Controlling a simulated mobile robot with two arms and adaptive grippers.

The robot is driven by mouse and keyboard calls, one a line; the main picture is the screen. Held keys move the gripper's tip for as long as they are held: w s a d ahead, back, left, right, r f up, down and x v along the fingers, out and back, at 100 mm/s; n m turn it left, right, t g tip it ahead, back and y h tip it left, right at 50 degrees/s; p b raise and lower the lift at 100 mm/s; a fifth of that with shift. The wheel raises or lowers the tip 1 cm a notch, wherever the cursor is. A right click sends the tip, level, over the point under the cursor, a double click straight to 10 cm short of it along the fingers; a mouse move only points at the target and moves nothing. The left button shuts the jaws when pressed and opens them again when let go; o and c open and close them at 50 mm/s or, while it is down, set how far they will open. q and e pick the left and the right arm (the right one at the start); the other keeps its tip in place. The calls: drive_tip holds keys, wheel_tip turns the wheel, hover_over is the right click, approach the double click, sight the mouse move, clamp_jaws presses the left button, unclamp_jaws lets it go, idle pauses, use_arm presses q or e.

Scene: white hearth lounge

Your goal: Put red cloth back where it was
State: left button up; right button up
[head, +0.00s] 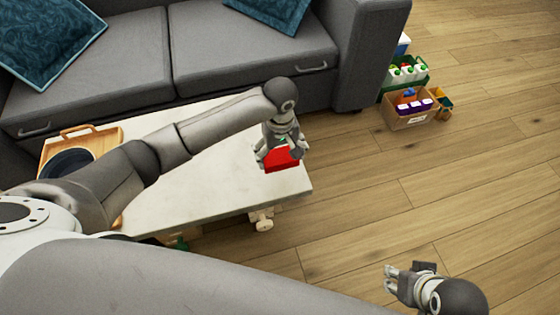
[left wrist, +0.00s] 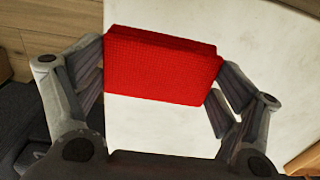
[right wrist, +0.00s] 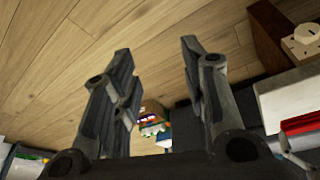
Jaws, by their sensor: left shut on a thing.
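The folded red cloth (head: 282,160) is at the right end of the pale low table (head: 215,190). My left gripper (head: 279,153) is shut on it from above, with the fingers at its two ends. In the left wrist view the red cloth (left wrist: 160,70) spans between the fingers over the pale table top. I cannot tell whether it touches the table. My right gripper (head: 390,278) is out over the wooden floor, away from the table. In the right wrist view its fingers (right wrist: 155,85) are apart with nothing between them.
A wooden tray (head: 112,140) with a dark round dish (head: 68,164) stands at the table's left end. A grey sofa (head: 240,55) with teal cushions is behind. A cardboard box (head: 408,120) and crates of bottles stand on the floor at right. The right floor is mostly clear.

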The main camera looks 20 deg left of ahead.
sight(280, 158)
use_arm(q)
drive_tip(key=shift+w+a+f+b, duration=0.15)
drive_tip(key=shift+w+f, duration=0.2)
drive_tip(key=shift+f, duration=0.2)
drive_tip(key=shift+w+f+b, duration=0.15)
drive_tip(key=shift+w+f, duration=0.2)
drive_tip(key=shift+f, duration=0.15)
wheel_tip(280, 158, down, 3)
drive_tip(key=shift+w+a+r+b, duration=0.1)
drive_tip(key=shift+w+b, duration=0.05)
drive_tip(key=shift+b, duration=0.4)
drive_tip(key=shift+f, duration=0.2)
use_arm(e)
drive_tip(key=w+a+r+t+y, duration=0.1)
drive_tip(key=w+a+t, duration=0.1)
drive_tip(key=w+t, duration=0.2)
drive_tip(key=w, duration=0.3)
drive_tip(key=shift+w+a+r, duration=0.15)
drive_tip(key=shift+w, duration=0.1)
drive_tip(key=shift+s, duration=0.1)
use_arm(q)
drive_tip(key=shift+f, duration=0.1)
drive_tip(key=o, duration=0.8)
drive_tip(key=shift+c, duration=0.2)
use_arm(e)
drive_tip(key=shift+s, duration=0.2)
